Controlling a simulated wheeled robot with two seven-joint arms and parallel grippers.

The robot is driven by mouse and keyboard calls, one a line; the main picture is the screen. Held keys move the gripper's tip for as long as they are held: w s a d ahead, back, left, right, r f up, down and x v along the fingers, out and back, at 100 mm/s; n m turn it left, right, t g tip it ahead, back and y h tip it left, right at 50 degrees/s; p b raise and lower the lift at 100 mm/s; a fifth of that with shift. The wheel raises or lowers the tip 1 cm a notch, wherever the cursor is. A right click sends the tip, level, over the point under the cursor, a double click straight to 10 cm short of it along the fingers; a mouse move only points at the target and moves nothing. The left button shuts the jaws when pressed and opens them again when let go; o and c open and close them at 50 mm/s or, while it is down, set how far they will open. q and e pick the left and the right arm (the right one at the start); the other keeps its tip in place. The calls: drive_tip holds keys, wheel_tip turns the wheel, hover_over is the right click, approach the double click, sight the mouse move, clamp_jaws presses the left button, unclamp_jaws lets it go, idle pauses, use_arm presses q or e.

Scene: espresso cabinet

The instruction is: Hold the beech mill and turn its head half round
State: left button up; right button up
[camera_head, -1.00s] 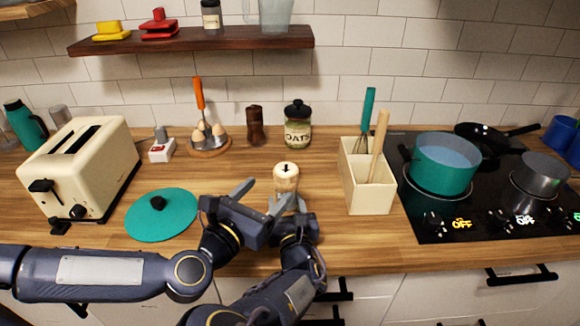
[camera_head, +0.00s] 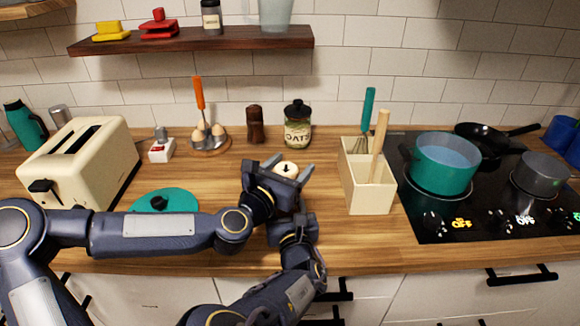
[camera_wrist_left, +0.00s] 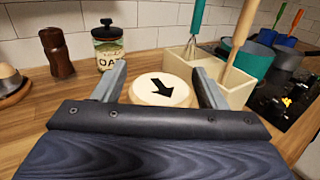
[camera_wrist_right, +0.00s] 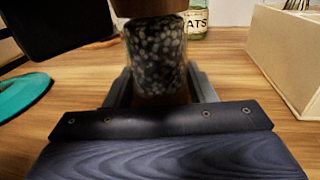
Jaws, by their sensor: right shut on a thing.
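The beech mill stands upright on the counter, its pale round head (camera_head: 286,169) marked with a black arrow. In the left wrist view the head (camera_wrist_left: 161,90) shows the arrow pointing down and right. My left gripper (camera_head: 289,165) is open, its fingers on either side of the head; I cannot tell whether they touch it. My right gripper (camera_wrist_right: 160,88) is low and shut on the mill's clear body (camera_wrist_right: 157,55), which is full of dark peppercorns. In the head view my left gripper hides most of the mill's body and the right fingers.
A cream utensil box (camera_head: 366,180) stands close on the right, beside the hob (camera_head: 430,225). A dark brown mill (camera_head: 255,124) and an oats jar (camera_head: 297,125) stand behind. A teal lid (camera_head: 180,197) and the toaster (camera_head: 85,165) are at the left.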

use_arm(q)
drive_tip(key=c, duration=0.8)
drive_tip(key=shift+m+g+h, duration=0.3)
drive_tip(key=shift+m+h, duration=0.1)
drive_tip(key=shift+h, duration=0.2)
drive_tip(key=m+g+h, duration=0.2)
drive_tip(key=g+h, duration=0.1)
drive_tip(key=shift+s+d+m, duration=0.1)
drive_tip(key=shift+d+m, duration=0.05)
drive_tip(key=shift+m, duration=0.25)
drive_tip(key=m+g+h, duration=0.1)
drive_tip(key=m+g, duration=0.1)
drive_tip(key=m+g+h, duration=0.1)
drive_tip(key=g, duration=0.2)
drive_tip(key=m+g+h, duration=0.2)
drive_tip(key=shift+s+d+m, duration=0.2)
drive_tip(key=shift+s+m, duration=0.1)
drive_tip(key=m+g, duration=0.1)
drive_tip(key=g, duration=0.2)
drive_tip(key=m+g, duration=0.2)
drive_tip(key=s+m+g, duration=0.1)
drive_tip(key=m+g, duration=0.1)
drive_tip(key=g, duration=0.1)
drive_tip(key=shift+d+g, duration=0.1)
drive_tip(key=shift+g, duration=0.2)
drive_tip(key=shift+s+f+m+g+y, duration=0.15)
drive_tip(key=shift+m+g+y, duration=0.55)
drive_tip(key=shift+m+g, duration=1)
drive_tip(key=shift+s+g, duration=0.1)
drive_tip(key=shift+g, duration=0.3)
